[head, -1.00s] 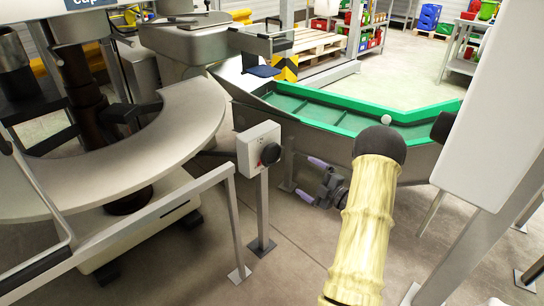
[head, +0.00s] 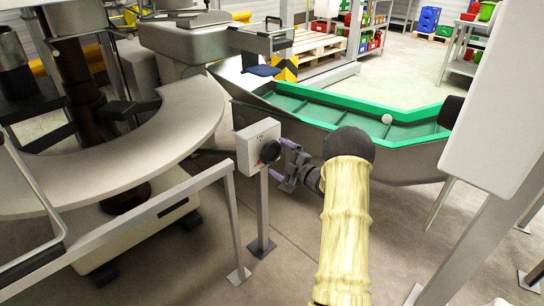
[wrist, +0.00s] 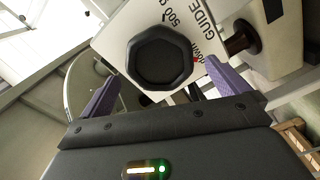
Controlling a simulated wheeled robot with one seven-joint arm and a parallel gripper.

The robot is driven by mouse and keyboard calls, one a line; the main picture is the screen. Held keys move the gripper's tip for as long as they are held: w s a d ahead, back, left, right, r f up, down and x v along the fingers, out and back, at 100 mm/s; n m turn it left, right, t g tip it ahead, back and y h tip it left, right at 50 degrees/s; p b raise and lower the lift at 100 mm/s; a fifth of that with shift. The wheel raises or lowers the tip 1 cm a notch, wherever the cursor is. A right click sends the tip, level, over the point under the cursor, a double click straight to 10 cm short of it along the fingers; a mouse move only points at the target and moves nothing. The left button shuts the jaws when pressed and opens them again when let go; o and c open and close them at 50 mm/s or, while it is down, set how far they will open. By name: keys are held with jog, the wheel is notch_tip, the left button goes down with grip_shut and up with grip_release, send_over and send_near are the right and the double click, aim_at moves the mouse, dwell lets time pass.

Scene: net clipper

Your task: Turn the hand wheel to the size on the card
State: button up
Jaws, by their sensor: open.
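The hand wheel is a black faceted knob (head: 270,151) on the front of a white box (head: 254,143) on a post. In the wrist view the knob (wrist: 160,58) fills the upper middle, with the box's printed face (wrist: 203,45) behind it, reading "500 g" and "GUIDE". A size card is not clearly readable in either view.
A grey rail (head: 150,225) runs along the left beside the curved table (head: 190,125). A green-edged trough (head: 340,112) lies behind the box. A pale panel (head: 495,100) stands close at the right. Open floor lies below the box.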

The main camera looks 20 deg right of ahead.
aim_at(273, 154)
jog(key=x, duration=0.4)
jog(key=shift+w+b, duration=0.2)
jog(key=shift+b, duration=0.2)
jog(key=c, duration=0.9)
jog(key=shift+o, duration=0.2)
jog(key=shift+m+p, duration=0.3)
jog(key=shift+p, duration=0.1)
